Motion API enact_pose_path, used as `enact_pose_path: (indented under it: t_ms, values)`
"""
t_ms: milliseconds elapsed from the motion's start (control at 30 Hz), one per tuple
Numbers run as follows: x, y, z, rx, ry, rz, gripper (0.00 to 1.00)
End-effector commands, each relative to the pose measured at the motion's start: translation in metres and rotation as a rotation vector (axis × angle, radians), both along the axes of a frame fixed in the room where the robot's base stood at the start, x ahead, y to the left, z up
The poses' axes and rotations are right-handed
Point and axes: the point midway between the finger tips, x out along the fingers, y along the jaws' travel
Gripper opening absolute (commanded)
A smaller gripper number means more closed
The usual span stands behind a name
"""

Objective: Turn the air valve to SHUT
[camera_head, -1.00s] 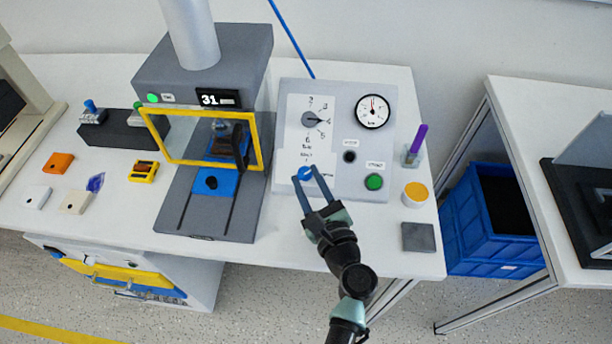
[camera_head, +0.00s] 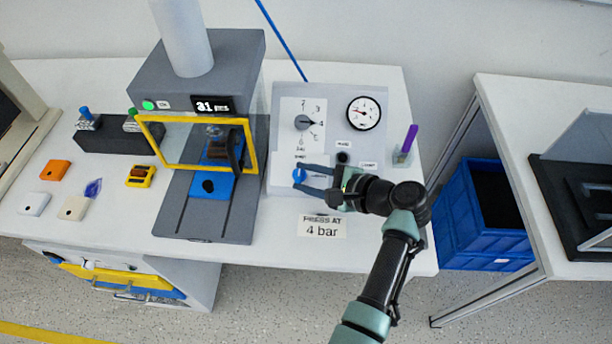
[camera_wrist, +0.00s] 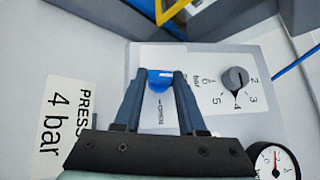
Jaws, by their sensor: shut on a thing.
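The air valve is a small blue knob (camera_head: 299,175) low on the left of the grey control panel (camera_head: 275,180). My gripper (camera_head: 303,177) reaches in from the right, with one finger above the knob and one below. In the wrist view the blue knob (camera_wrist: 160,80) sits between the two fingertips, and my gripper (camera_wrist: 161,76) is shut on it. A small label beside the knob is too small to read surely. The panel's round gauge (camera_head: 363,113) shows its needle toward the left.
A grey rotary dial (camera_head: 303,122) with numbers is above the valve. A press with a yellow-framed window (camera_head: 195,165) stands close on the left. A "PRESS AT 4 bar" sign (camera_head: 322,227) is at the bench's front edge. A purple-topped item (camera_head: 409,140) stands right of the panel.

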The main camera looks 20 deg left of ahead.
Motion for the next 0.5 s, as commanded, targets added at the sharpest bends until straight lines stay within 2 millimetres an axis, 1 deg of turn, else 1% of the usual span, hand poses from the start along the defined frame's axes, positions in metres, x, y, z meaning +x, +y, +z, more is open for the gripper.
enact_pose_path:
  t_ms: [200,500]
  values:
    - [0.0015,0.0005,0.0014,-0.053,-0.016,0.066,0.0]
    - [0.0012,0.0008,0.0009,-0.077,-0.023,0.097,0.0]
